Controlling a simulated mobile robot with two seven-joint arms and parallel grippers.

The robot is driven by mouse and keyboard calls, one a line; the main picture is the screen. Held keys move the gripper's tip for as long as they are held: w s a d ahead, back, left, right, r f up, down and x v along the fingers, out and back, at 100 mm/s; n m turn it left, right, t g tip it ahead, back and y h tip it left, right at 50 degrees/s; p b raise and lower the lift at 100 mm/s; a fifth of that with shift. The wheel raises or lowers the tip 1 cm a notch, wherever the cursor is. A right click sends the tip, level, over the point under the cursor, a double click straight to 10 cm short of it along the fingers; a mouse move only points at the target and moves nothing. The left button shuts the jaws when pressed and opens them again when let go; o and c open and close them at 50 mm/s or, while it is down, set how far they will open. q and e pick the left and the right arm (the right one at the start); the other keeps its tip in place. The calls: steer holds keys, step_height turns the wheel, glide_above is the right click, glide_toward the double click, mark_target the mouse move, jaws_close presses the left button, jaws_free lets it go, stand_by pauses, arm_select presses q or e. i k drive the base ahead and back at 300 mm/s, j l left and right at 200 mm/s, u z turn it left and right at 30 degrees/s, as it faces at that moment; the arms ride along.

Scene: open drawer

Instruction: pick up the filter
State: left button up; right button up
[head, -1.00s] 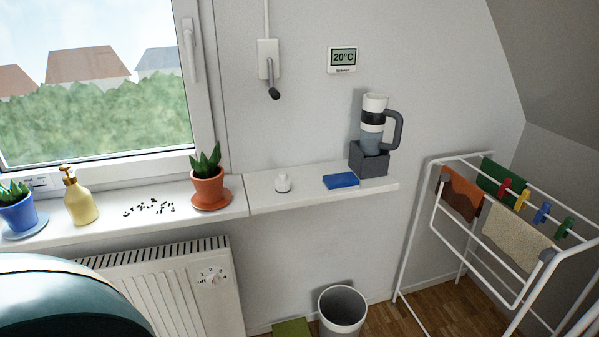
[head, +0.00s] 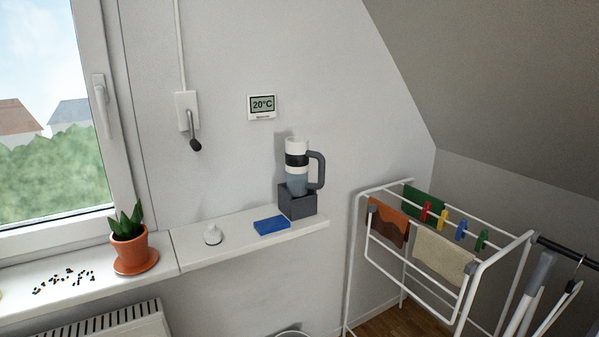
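Farther right a handheld device with a dark grey handle and a white, black and blue-grey body (head: 297,170) stands upright in a dark grey box (head: 297,205). Neither of my grippers is in view.
A potted plant (head: 134,250) on an orange saucer and scattered dark bits (head: 63,281) are on the windowsill at left. A drying rack (head: 440,245) with cloths and pegs stands at right. A bin rim (head: 292,334) shows below the shelf.

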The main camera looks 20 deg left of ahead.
mark_target(212, 236)
steer(key=u, duration=0.85)
steer(key=i+l+u, duration=0.15)
steer(key=u, duration=0.25)
steer(key=i+l+u, duration=0.25)
steer(key=u, duration=0.15)
steer(key=i+l+u, duration=0.15)
steer(key=l+u, duration=0.2)
steer(key=j, duration=0.1)
